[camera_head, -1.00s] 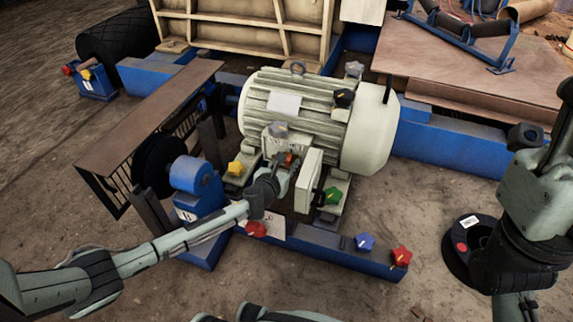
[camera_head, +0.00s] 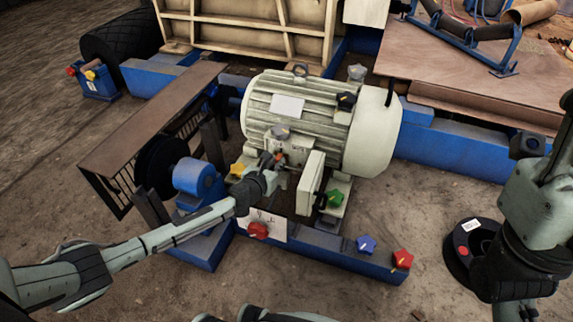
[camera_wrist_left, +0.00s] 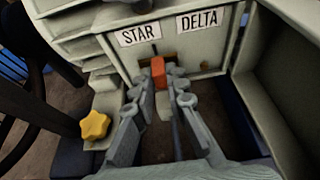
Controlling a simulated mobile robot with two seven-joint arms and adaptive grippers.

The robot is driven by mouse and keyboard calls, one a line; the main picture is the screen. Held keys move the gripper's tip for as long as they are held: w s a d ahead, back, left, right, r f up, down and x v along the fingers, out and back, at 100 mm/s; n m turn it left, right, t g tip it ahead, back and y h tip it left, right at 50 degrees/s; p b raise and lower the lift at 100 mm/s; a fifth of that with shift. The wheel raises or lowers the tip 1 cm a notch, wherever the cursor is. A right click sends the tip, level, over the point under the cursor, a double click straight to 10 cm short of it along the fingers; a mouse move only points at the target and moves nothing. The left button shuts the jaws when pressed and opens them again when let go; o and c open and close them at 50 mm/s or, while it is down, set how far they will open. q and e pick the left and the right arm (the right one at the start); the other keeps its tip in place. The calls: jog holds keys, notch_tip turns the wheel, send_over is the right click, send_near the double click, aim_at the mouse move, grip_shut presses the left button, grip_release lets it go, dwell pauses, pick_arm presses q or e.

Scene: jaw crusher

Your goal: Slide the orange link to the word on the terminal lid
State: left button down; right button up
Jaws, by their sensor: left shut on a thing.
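The orange link (camera_wrist_left: 158,72) sits in a slot on the front of the motor's terminal box, below and between the STAR label (camera_wrist_left: 139,36) and the DELTA label (camera_wrist_left: 199,20), nearer STAR. My left gripper (camera_wrist_left: 164,80) is shut on the link, fingers on either side. In the head view, my left gripper (camera_head: 272,162) reaches the terminal box from the front left, and the orange link (camera_head: 279,157) shows only as a small patch. The pale terminal lid (camera_head: 311,183) stands open to the right; its word cannot be read. My right gripper is out of view.
The ribbed motor (camera_head: 310,112) stands behind the box. A yellow knob (camera_wrist_left: 94,126) is left of the gripper. A green knob (camera_head: 334,196) and a red knob (camera_head: 258,230) are nearby. The open lid (camera_wrist_left: 282,80) bounds the right side.

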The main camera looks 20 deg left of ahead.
pick_arm(q)
jog(key=shift+a, duration=0.3)
jog(key=c, duration=1.5)
grip_release()
jog(key=shift+a, duration=0.1)
jog(key=shift+c, duration=0.2)
jog(key=v, duration=1.2)
